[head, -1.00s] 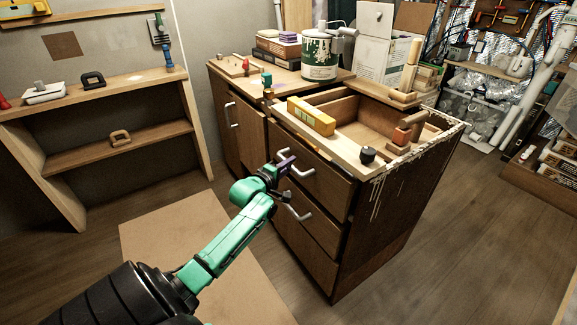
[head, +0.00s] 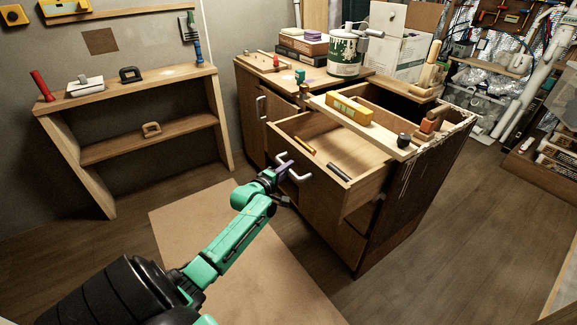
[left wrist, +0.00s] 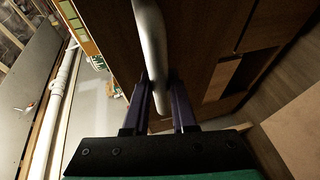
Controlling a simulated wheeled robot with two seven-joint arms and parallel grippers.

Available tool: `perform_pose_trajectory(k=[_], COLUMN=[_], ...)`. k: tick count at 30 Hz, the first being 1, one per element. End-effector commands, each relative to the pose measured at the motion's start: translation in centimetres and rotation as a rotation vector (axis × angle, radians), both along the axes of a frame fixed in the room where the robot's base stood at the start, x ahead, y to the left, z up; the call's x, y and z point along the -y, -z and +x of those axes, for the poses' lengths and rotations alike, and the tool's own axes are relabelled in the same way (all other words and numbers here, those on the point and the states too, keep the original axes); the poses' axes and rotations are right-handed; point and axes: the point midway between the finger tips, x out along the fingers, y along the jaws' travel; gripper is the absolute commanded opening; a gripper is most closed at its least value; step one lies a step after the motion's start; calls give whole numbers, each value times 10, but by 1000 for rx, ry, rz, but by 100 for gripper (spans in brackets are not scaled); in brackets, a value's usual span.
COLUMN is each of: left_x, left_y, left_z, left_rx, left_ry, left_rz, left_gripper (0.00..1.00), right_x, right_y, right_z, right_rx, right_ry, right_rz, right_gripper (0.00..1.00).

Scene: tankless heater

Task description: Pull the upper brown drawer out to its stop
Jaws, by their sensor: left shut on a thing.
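The upper brown drawer (head: 318,180) stands well out from the cabinet (head: 392,222) in the head view, and its pale inside shows. A tan stick (head: 306,145) and a dark stick (head: 339,172) lie in it. My left gripper (head: 277,172) is at the drawer's front, shut on its metal bar handle (head: 293,167). In the left wrist view the handle (left wrist: 152,45) runs down between the two purple fingers (left wrist: 160,105). My right gripper is not in view.
The cabinet top holds a yellow level (head: 349,109), a green-and-white can (head: 344,55) and small tools. A wooden shelf (head: 150,140) stands at the left wall.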

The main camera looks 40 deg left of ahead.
Motion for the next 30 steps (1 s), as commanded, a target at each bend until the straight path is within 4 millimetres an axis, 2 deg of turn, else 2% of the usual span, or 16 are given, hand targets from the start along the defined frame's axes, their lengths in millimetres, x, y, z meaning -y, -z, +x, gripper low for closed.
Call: perform_pose_trajectory(k=[14,15,17,18,26,30], left_x=[0,0,0,0,0,1], left_y=[0,0,0,0,0,-2], left_z=[0,0,0,0,0,-8], left_rx=[0,0,0,0,1,0], left_ry=[1,1,0,0,0,1], left_rz=[-1,-1,-1,-1,-1,-1], left_gripper=[0,29,52,55,55,55], right_x=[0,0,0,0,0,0], right_y=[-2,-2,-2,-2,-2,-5], right_z=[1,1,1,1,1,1], right_rx=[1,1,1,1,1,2], right_ry=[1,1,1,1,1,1], right_rz=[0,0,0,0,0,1], right_gripper=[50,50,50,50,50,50])
